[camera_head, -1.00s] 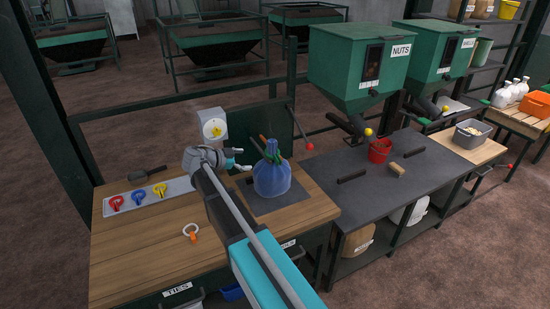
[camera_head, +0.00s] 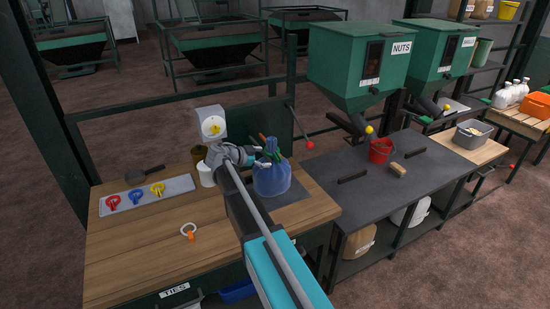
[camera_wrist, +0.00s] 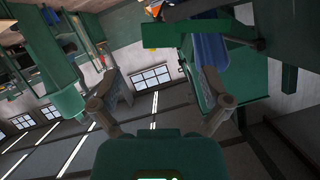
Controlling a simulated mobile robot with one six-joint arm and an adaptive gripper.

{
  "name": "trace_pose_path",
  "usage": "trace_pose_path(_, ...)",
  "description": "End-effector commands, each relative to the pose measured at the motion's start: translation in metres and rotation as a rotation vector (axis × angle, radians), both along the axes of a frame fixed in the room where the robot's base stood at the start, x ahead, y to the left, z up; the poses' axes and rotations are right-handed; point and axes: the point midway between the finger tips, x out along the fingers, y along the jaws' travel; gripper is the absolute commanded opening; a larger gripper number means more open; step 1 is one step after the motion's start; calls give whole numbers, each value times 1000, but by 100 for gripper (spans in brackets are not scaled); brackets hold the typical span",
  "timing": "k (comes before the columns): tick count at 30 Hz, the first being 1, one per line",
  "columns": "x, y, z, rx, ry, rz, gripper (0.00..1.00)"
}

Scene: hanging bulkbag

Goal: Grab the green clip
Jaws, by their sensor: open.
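A blue bag (camera_head: 271,180) stands on a dark mat on the wooden bench in the head view. Green and brown-orange parts stick up at its gathered neck; the green piece (camera_head: 276,153) appears to be the clip. My gripper (camera_head: 254,156) is just left of the neck, its fingers pointing right. In the wrist view my gripper (camera_wrist: 162,80) has its two fingers wide apart, with nothing between the tips. A green bar (camera_wrist: 163,35) and a blue shape show above them there; I cannot tell surely whether they are the clip and bag.
A grey tray (camera_head: 179,185) with red, blue and yellow clips lies at the left. A dark bench (camera_head: 400,165) is right.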

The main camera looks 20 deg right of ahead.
Motion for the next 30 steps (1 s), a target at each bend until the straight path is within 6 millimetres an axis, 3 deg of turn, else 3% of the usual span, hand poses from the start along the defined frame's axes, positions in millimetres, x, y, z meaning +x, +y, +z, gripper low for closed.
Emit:
trace_pose_path(11,0,-2,-1,0,0,0,97)
trace_pose_path(24,7,-40,-18,0,1,0,97)
trace_pose_path(30,8,-47,-20,1,1,2,97)
